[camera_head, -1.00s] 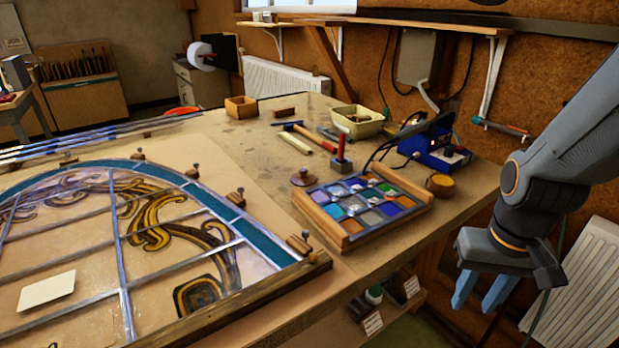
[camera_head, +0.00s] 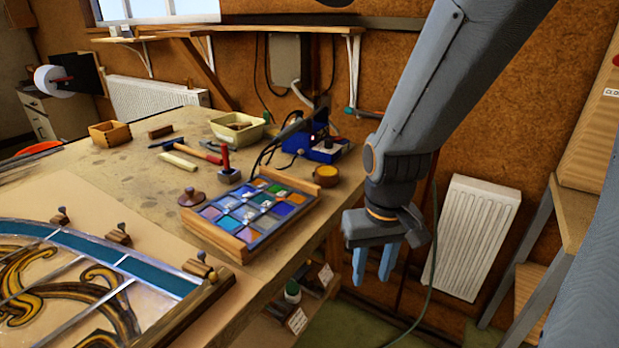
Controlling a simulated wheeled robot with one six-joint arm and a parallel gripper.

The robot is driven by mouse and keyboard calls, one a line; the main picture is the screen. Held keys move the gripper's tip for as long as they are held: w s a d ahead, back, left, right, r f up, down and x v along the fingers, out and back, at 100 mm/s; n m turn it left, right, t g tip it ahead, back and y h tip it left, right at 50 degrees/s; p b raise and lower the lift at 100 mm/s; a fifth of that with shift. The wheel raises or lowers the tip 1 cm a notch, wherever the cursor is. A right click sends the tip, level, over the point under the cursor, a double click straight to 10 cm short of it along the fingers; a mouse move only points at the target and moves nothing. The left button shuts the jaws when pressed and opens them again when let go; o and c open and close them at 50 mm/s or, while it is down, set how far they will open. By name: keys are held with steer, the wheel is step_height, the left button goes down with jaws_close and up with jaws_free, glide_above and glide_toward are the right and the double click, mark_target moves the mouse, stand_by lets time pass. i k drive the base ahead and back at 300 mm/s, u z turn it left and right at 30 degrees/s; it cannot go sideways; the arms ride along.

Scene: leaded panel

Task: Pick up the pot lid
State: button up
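The pot lid (camera_head: 191,198) is a small brown disc with a knob on top. It lies on the workbench (camera_head: 110,177), just left of the wooden-sided tray of coloured glass squares. My gripper (camera_head: 374,275) hangs fingers down off the bench's right edge, well to the right of the lid. Its two blue fingers are apart, with nothing between them.
The glass tray (camera_head: 232,247) stands between the lid and my gripper. Behind are a red-handled tool on a block (camera_head: 228,170), a hammer (camera_head: 200,150), a cream tub (camera_head: 238,132), a blue soldering unit (camera_head: 318,146) and an amber pot (camera_head: 326,176). The leaded panel (camera_head: 90,265) fills the lower left.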

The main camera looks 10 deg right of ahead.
mark_target(192, 199)
steer(key=u, duration=3.2)
steer(key=k, duration=1.2)
steer(key=z, duration=1.6)
steer(key=i, duration=0.4)
steer(key=z, duration=0.05)
